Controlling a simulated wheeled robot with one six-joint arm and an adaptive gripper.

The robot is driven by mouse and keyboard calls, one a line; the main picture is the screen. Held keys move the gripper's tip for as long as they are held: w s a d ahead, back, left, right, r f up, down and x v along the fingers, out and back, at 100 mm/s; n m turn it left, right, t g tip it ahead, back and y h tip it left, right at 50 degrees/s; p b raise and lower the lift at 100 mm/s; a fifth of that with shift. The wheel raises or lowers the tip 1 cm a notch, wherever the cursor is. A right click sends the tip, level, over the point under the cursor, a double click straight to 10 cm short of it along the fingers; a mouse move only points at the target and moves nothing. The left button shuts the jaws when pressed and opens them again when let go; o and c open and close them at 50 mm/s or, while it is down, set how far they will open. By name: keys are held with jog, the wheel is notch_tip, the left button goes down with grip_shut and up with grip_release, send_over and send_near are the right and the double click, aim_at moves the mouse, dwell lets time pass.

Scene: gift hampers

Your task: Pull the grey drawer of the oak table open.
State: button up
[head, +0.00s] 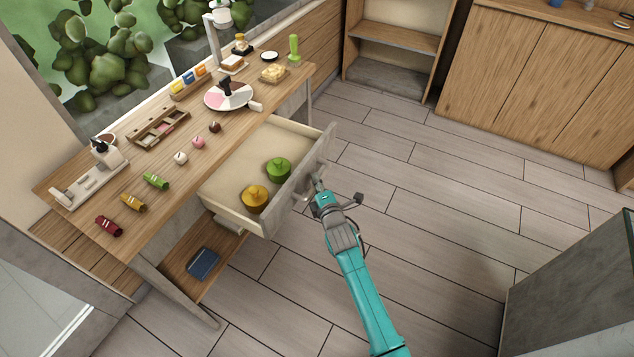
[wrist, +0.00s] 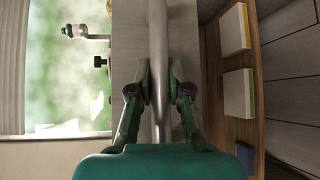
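The oak table (head: 150,207) stands at the left in the head view. Its grey drawer (head: 318,158) is pulled well out, with a pale interior holding a green pot (head: 279,168) and a yellow pot (head: 255,197). My gripper (head: 317,183) is at the outside of the drawer front. In the wrist view the bar handle (wrist: 157,35) runs between the two fingers of my gripper (wrist: 159,85), which close on it from both sides. The grey drawer front (wrist: 129,40) is behind the handle. The fingertips are small in the head view.
The tabletop carries a round board (head: 226,101), a wooden tray (head: 160,128) and several small items. A blue item (head: 203,263) lies on the lower shelf. Wooden cabinets (head: 540,75) stand at the back right and a dark unit (head: 580,290) at the lower right. The floor between is clear.

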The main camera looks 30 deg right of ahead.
jog(key=o, duration=0.4)
jog(key=v, duration=1.2)
dwell(0.3)
